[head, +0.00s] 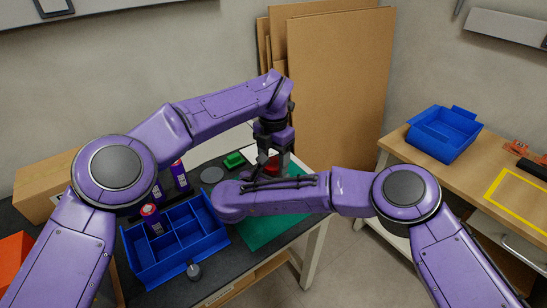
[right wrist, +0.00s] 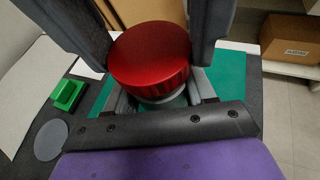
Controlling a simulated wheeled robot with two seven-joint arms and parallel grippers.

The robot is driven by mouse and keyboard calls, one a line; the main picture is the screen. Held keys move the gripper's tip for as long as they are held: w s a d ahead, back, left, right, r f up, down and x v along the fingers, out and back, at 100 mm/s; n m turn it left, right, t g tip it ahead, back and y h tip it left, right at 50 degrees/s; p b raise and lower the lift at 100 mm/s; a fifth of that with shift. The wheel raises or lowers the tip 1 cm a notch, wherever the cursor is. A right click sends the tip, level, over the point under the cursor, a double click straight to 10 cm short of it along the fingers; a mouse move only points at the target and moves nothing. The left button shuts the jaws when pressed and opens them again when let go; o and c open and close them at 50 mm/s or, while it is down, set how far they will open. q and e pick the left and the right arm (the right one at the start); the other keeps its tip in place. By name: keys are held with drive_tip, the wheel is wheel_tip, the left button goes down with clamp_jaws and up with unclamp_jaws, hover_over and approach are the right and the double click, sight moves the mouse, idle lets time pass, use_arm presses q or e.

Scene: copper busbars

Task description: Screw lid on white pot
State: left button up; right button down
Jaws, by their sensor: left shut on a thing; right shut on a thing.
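The red lid (right wrist: 152,55) is a wide disc with a ribbed side; in the head view a small part of it (head: 271,166) shows below my left gripper. My left gripper (head: 273,152) points down from above, and its two dark fingers are shut on either side of the lid in the right wrist view. Just under the lid, a pale rim of the white pot (right wrist: 163,99) shows; most of the pot is hidden. My right gripper (right wrist: 163,90) is shut around the pot from the side, low beneath the lid. Whether lid and pot threads are engaged cannot be seen.
A green mat (head: 250,232) lies under the work. A green block (head: 234,160) and a grey disc (head: 211,174) lie behind it. A divided blue tray (head: 142,272) stands at the left. A side table (head: 402,147) with a blue bin (head: 443,133) is at the right.

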use_arm(q)
drive_tip(key=shift+f, duration=0.45)
drive_tip(key=o, duration=1)
drive_tip(key=shift+r, duration=2.3)
